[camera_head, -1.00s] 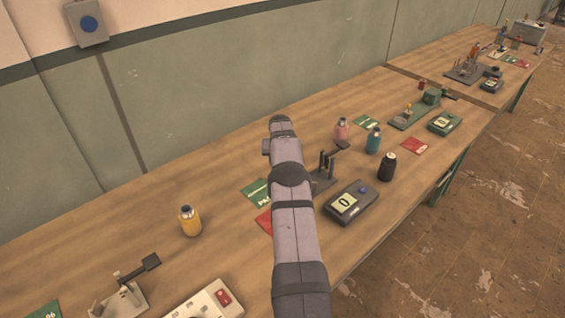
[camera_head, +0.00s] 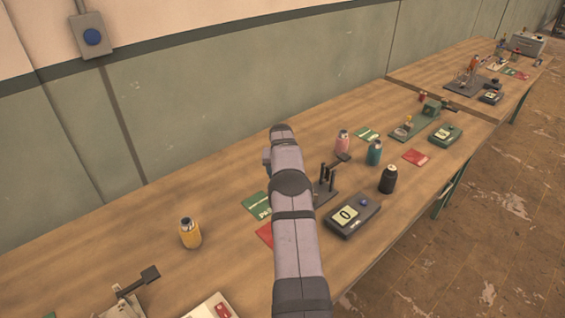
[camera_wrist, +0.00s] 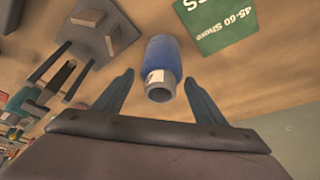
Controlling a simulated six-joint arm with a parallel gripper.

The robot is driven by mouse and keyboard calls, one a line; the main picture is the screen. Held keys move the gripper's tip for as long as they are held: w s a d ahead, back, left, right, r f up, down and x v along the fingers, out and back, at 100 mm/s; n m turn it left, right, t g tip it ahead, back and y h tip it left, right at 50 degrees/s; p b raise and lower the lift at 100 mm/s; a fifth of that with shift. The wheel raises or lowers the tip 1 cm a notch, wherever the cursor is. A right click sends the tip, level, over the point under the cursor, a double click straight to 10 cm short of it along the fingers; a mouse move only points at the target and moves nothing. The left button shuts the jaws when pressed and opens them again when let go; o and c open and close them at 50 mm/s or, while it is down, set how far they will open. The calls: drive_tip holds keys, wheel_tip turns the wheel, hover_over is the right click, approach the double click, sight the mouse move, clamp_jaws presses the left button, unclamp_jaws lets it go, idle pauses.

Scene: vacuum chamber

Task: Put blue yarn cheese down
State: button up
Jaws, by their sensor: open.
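The blue yarn cheese appears in the wrist view as a blue, fuzzy-looking, bottle-shaped piece (camera_wrist: 161,55) with a grey neck and a small pale label. It lies between the fingers of my gripper (camera_wrist: 160,80), which are spread apart with a visible gap on either side. I cannot tell whether its base rests on the wooden table. In the camera_head view my arm hides both the gripper and the blue piece.
A green card (camera_wrist: 228,20) and a grey stand (camera_wrist: 98,30) are near the gripper. On the table are a yellow bottle (camera_head: 190,234), a black bottle (camera_head: 388,180), a teal bottle (camera_head: 374,153), a pink bottle (camera_head: 342,143) and a scale-like box (camera_head: 353,218). Bare table lies around the yellow bottle.

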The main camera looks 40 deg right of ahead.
drive_tip(key=b+v, duration=0.3)
drive_tip(key=v, duration=0.7)
drive_tip(key=shift+r, duration=0.3)
drive_tip(key=shift+s+a, duration=0.1)
drive_tip(key=shift+a, duration=0.1)
drive_tip(key=s+a+n+g+y, duration=0.15)
drive_tip(key=s+a, duration=0.25)
drive_tip(key=a, duration=0.9)
drive_tip(key=s+a+n+y, duration=0.1)
drive_tip(key=s+a+n, duration=0.2)
drive_tip(key=a, duration=0.9)
drive_tip(key=s+a+f+n+g, duration=0.1)
drive_tip(key=s+a+f+n, duration=0.1)
drive_tip(key=s+a, duration=0.5)
drive_tip(key=s+a+f+n, duration=0.2)
drive_tip(key=s+a, duration=0.5)
drive_tip(key=s, duration=0.7)
drive_tip(key=shift+s+a+f+g+y, duration=0.25)
drive_tip(key=shift+s+f+g+y, duration=0.05)
drive_tip(key=shift+f+g+y, duration=0.1)
drive_tip(key=shift+s+n, duration=0.15)
drive_tip(key=shift+n, duration=0.1)
drive_tip(key=shift+c, duration=1.4)
drive_tip(key=shift+f, duration=0.1)
